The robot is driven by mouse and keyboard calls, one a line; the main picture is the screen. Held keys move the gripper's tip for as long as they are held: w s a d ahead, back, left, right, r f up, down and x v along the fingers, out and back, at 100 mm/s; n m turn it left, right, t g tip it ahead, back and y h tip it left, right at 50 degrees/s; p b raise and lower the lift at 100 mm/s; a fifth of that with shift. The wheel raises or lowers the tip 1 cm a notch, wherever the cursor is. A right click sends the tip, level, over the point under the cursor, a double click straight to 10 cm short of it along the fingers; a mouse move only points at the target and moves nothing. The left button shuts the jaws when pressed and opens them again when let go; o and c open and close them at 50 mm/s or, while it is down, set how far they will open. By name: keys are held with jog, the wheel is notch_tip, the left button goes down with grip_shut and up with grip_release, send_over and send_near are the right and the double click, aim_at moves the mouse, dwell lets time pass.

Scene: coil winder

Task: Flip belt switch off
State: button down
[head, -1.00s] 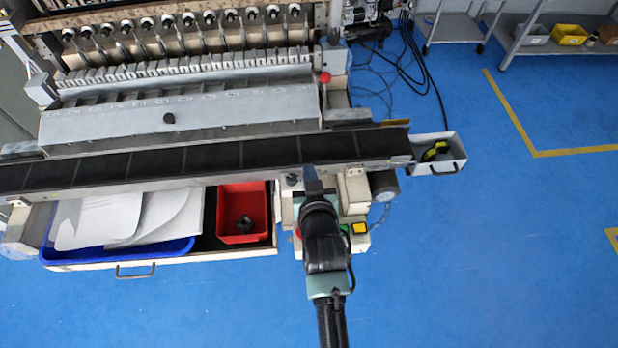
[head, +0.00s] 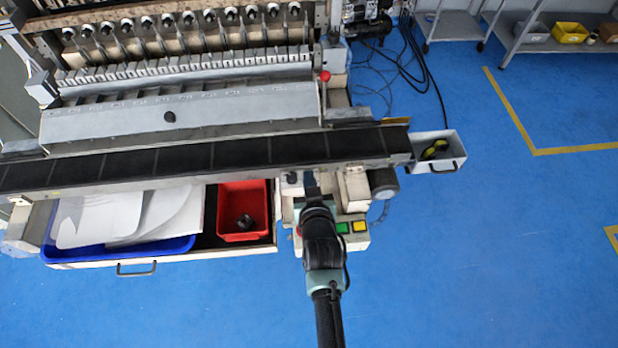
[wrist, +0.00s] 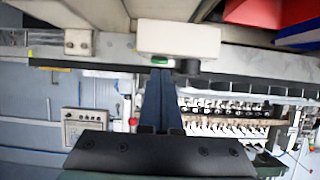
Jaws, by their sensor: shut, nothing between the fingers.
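A white box (wrist: 178,38) hangs at the top centre of the wrist view. On its edge are a green lit-looking part (wrist: 173,61) and a small dark knob (wrist: 188,66); I take this box for the belt switch but cannot read any marking. My gripper (wrist: 160,72) is shut and empty, its dark blue fingertips right by the green part. Whether they touch it I cannot tell. In the head view my gripper (head: 311,178) is over the control area at the front edge of the black belt (head: 240,155). My wrist covers part of that area there.
Green (head: 343,227) and yellow (head: 361,226) buttons sit just right of my wrist. A red bin (head: 228,236) with a dark part in it and a blue tray (head: 190,243) with papers lie left. A grey box (head: 449,163) is at the belt's right end. Open blue floor lies right.

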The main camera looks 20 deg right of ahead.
jog(key=f+b, duration=0.1)
jog(key=t+b, duration=0.1)
jog(key=b, duration=0.1)
jog(key=shift+s+a+f+b, duration=0.15)
jog(key=shift+s+f+b, duration=0.15)
jog(key=shift+s+f, duration=0.1)
jog(key=shift+r+p, duration=0.65)
jog(key=shift+r, duration=0.25)
jog(key=shift+w, duration=0.1)
